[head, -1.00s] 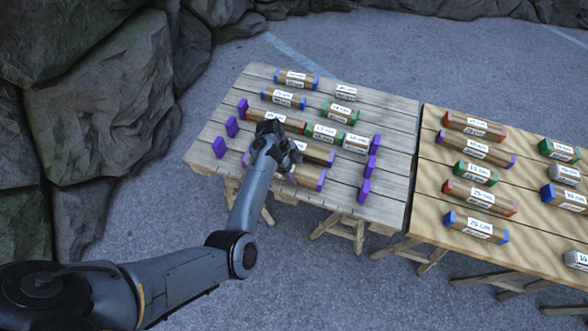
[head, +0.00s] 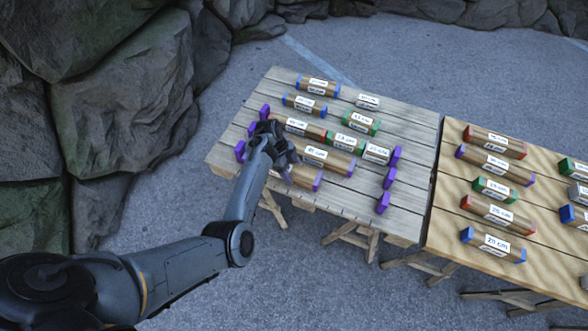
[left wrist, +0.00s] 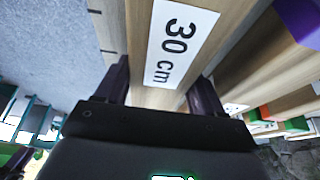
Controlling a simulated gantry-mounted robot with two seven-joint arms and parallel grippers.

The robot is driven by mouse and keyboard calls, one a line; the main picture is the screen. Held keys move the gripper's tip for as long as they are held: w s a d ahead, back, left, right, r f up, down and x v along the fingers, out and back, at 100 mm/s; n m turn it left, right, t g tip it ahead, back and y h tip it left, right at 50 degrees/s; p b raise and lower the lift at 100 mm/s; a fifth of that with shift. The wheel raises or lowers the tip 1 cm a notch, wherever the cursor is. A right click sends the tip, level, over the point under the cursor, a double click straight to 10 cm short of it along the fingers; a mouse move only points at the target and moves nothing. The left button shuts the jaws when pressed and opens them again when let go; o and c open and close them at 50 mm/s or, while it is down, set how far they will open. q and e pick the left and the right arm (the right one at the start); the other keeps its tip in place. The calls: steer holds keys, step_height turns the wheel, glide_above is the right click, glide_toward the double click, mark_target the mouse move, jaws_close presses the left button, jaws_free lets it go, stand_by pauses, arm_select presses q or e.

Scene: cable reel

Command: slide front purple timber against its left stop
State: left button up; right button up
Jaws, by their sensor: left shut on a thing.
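The front purple timber (head: 301,179) is a brown bar at the near edge of the left table. Its purple right end shows; its left end is hidden behind my left gripper. My left gripper (head: 285,168) is shut on this timber. The left wrist view shows the fingers (left wrist: 160,97) on either side of a bar labelled 30 cm (left wrist: 180,45). The front left purple stop (head: 240,151) stands left of the gripper. Whether the timber touches it cannot be seen. My right gripper is not in view.
Another timber (head: 328,158) lies just behind the held one. Purple stops (head: 383,203) stand along the right side. More timbers lie farther back, including a green-ended one (head: 347,144). A second table (head: 450,220) with several timbers adjoins at the right.

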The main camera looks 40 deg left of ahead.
arm_select(q)
steer(key=shift+s+a, duration=0.1)
steer(key=shift+a, duration=0.3)
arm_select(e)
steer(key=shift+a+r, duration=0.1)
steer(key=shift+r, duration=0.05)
arm_select(q)
steer(key=shift+a, duration=0.15)
steer(key=o, duration=1.1)
steer(key=shift+s+a, duration=0.1)
steer(key=shift+a, duration=0.05)
steer(key=o, duration=0.3)
steer(key=shift+s+a, duration=0.1)
steer(key=shift+a, duration=0.25)
steer(key=shift+d, duration=0.4)
steer(key=p+v, duration=0.3)
steer(key=v, duration=0.6)
steer(key=shift+a+r, duration=0.1)
steer(key=shift+r, duration=0.05)
steer(key=shift+p+v, duration=0.4)
steer(key=shift+v, duration=0.35)
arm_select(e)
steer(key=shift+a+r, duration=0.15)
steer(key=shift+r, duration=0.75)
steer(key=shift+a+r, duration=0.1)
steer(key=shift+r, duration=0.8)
arm_select(q)
steer(key=shift+a, duration=0.1)
